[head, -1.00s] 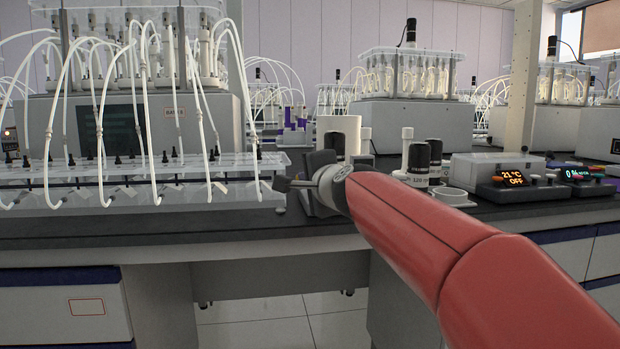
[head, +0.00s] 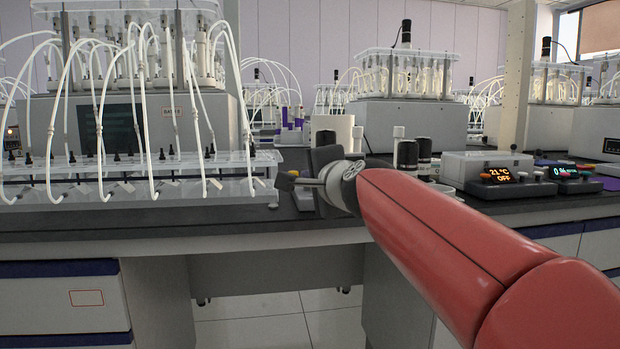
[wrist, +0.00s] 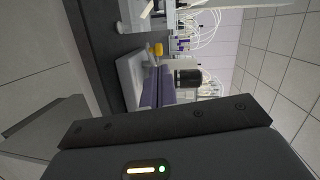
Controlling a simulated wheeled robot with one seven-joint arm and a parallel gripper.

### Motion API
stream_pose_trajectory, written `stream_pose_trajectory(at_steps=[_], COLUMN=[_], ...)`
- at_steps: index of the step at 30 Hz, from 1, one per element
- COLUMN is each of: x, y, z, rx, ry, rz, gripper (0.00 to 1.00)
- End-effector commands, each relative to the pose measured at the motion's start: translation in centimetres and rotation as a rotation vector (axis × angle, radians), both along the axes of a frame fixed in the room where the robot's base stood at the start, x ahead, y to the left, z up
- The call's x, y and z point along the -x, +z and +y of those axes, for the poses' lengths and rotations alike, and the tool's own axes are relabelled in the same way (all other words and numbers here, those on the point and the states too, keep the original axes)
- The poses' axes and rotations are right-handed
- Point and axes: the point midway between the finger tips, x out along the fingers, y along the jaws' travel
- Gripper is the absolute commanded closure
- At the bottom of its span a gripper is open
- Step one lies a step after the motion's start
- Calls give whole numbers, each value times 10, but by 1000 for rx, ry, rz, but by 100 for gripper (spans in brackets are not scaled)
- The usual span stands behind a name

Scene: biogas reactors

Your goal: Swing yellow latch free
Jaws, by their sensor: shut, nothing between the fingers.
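A small yellow piece (wrist: 157,49), which looks like the latch, shows in the wrist view beside a white and purple device (wrist: 150,86). My gripper (head: 286,181) is shut and empty at the end of my red arm. In the head view it appears just right of the end of the clear tube rack, over the bench's front edge. In the wrist view the yellow piece lies beyond the gripper body, apart from it. My wrist partly hides the bench behind it.
The clear rack (head: 235,163) with white tubes and black fittings stands on the dark bench at left. A black-capped cylinder (wrist: 188,78) stands near the device in the wrist view. Dark bottles (head: 407,156) and a controller showing 21 °C (head: 497,176) stand at right. Floor below is clear.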

Motion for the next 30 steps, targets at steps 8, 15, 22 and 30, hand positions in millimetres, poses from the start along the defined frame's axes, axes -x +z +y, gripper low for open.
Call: stream_pose_trajectory(at_steps=[8, 15, 22, 30], x=[49, 60, 60, 103], y=[7, 7, 8, -47], z=[0, 1, 1, -17], rx=[-1, -1, -1, 334], ry=[-3, -2, -2, 58], rz=[-3, 0, -1, 86], gripper=[100, 100, 100, 100])
